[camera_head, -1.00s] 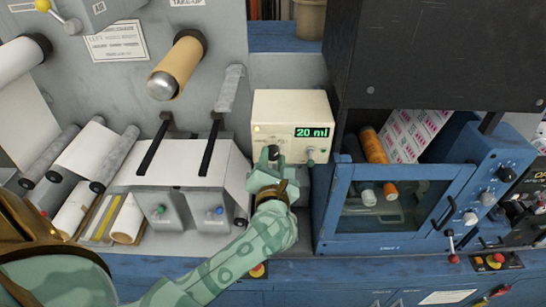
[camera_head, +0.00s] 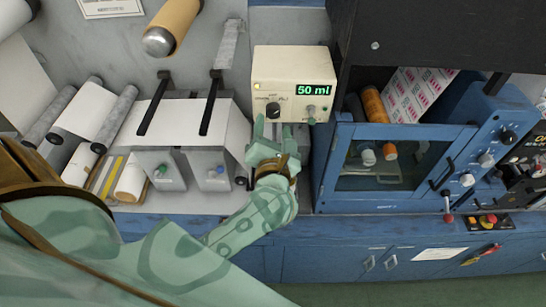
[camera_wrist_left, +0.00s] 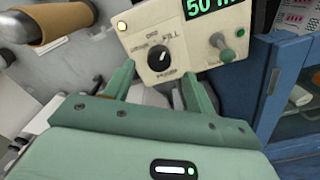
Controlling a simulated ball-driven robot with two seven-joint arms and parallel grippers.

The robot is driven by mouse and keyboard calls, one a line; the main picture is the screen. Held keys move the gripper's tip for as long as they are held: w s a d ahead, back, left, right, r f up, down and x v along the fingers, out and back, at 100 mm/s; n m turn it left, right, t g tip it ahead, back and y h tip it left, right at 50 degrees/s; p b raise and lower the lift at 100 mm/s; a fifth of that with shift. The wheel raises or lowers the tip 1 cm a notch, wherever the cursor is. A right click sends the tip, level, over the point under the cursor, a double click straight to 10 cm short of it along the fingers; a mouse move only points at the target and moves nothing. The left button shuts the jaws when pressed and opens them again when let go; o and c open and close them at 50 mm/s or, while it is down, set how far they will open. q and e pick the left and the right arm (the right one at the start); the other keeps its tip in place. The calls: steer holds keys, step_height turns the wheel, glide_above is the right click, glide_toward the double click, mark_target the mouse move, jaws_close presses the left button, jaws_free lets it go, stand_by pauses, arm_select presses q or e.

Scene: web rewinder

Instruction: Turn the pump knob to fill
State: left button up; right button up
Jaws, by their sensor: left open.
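The cream pump box (camera_head: 290,72) stands on the machine bed, with a green display reading 50 ml and a lit yellow lamp. Its black pump knob (camera_head: 273,109) is at the lower left of the face; in the left wrist view the knob (camera_wrist_left: 160,58) has its white mark pointing up and right, toward the FILL label. My left gripper (camera_head: 268,127) is open just below and in front of the knob, apart from it. In the left wrist view its fingers (camera_wrist_left: 158,85) stand spread below the knob with nothing between them. My right gripper is not in view.
A green-tipped toggle (camera_head: 311,110) sits right of the knob. A blue cabinet with a window (camera_head: 395,190) stands close on the right. A grey unit with small coloured knobs (camera_head: 190,172) and rollers is on the left.

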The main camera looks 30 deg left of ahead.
arm_select(q)
steer(key=v, duration=1.2)
steer(key=shift+d+b, duration=0.15)
steer(key=shift+b, duration=0.15)
steer(key=shift+s, duration=0.1)
